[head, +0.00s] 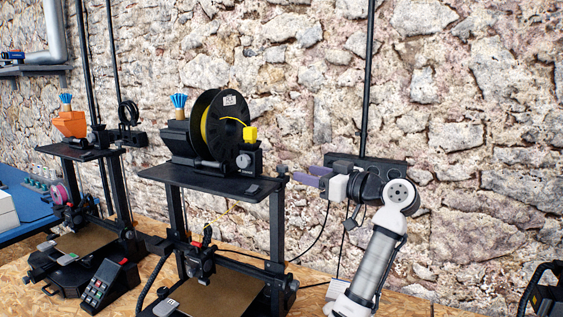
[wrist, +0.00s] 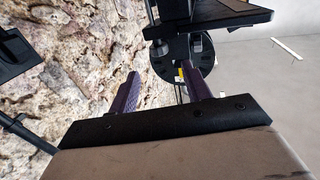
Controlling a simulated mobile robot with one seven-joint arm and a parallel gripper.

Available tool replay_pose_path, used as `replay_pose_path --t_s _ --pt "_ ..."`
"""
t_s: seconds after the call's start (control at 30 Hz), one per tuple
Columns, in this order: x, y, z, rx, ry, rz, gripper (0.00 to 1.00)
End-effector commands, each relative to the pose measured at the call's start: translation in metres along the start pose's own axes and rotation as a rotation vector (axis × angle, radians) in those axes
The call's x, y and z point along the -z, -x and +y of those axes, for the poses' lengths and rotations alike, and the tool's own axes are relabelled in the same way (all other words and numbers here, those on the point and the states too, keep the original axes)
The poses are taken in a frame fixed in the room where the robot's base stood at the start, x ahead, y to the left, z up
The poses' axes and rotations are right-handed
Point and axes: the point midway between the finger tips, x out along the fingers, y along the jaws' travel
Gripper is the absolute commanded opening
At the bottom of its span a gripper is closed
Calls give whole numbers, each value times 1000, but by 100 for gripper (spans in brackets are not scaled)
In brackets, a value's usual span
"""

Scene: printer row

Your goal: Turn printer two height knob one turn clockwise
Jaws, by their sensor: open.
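The nearer black printer (head: 222,183) stands in the middle of the head view; I cannot read a number on it. A small dark knob-like piece (head: 282,171) sits at the right end of its top shelf; I cannot tell if it is the height knob. My gripper (head: 302,173), with two purple fingers, is open and empty just right of that shelf end, pointing left. In the wrist view my gripper (wrist: 160,70) shows its fingers spread apart. A dark rounded plate with a small grey cylinder (wrist: 196,43) lies beyond them. No contact is visible.
A yellow-and-black spool (head: 208,125) and a gauge box stand on the shelf. Another printer (head: 90,190) with an orange hopper is at left. A black power strip (head: 365,168) is on the stone wall behind my gripper. Cables hang below it. A black device (head: 545,297) is at lower right.

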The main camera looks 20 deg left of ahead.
Motion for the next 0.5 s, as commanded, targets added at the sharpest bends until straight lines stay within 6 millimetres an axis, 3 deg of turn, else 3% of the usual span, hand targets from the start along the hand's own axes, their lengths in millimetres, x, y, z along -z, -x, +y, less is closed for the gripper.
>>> replay_pose_path --t_s 0.2,0.5 --pt "4 -50 -1 4 -3 -3 48" --pt "1 -88 0 0 -2 -1 48"
